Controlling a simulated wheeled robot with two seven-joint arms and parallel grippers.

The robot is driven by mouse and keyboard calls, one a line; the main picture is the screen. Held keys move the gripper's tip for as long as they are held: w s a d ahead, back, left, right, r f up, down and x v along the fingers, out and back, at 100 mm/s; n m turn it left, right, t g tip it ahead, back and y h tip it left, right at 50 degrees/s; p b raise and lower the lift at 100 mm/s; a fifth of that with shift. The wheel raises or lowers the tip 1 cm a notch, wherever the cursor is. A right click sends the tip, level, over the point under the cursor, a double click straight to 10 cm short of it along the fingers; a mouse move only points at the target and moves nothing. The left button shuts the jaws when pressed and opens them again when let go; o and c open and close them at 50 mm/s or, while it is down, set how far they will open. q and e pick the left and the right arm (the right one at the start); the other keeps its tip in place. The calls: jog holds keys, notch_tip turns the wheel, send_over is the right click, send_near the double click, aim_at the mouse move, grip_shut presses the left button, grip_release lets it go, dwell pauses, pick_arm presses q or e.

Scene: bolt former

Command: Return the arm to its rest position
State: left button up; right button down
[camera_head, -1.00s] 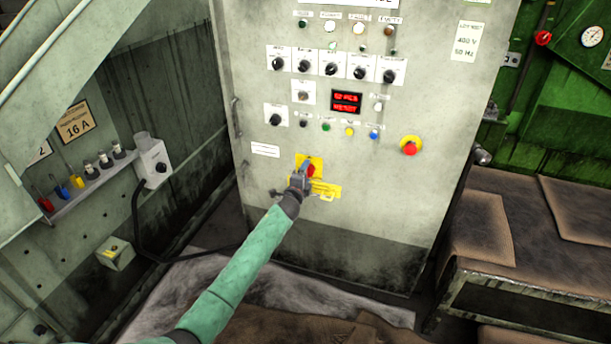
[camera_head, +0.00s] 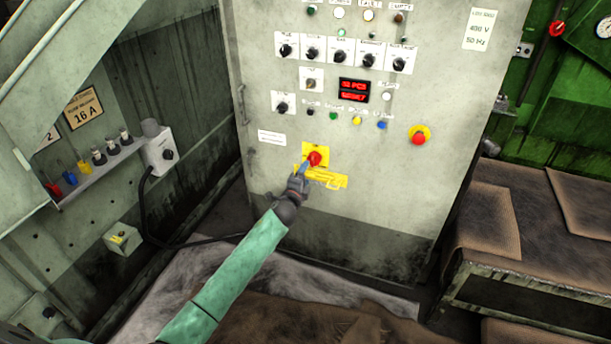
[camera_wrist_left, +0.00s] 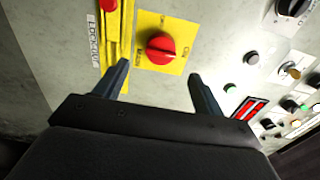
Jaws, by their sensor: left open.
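My left gripper (camera_head: 298,182) is in front of the control cabinet (camera_head: 370,210), just below the red rotary switch (camera_head: 315,159) on its yellow plate. In the left wrist view the gripper (camera_wrist_left: 158,82) is open and empty. Its two fingers stand apart, and the red switch (camera_wrist_left: 161,48) shows beyond them, clear of both. The yellow lockout bracket (camera_wrist_left: 117,45) is near the left finger in that view, and I cannot tell whether they touch. In the head view the bracket (camera_head: 330,181) is partly hidden by the gripper. My right gripper is not in view.
A red emergency button (camera_head: 418,138) is at the cabinet's right. A shelf with fuses (camera_head: 100,170) and a grey box (camera_head: 158,150) are on the left wall. A bench with brown mats (camera_head: 490,225) stands at the right. A black cable crosses the floor behind my arm.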

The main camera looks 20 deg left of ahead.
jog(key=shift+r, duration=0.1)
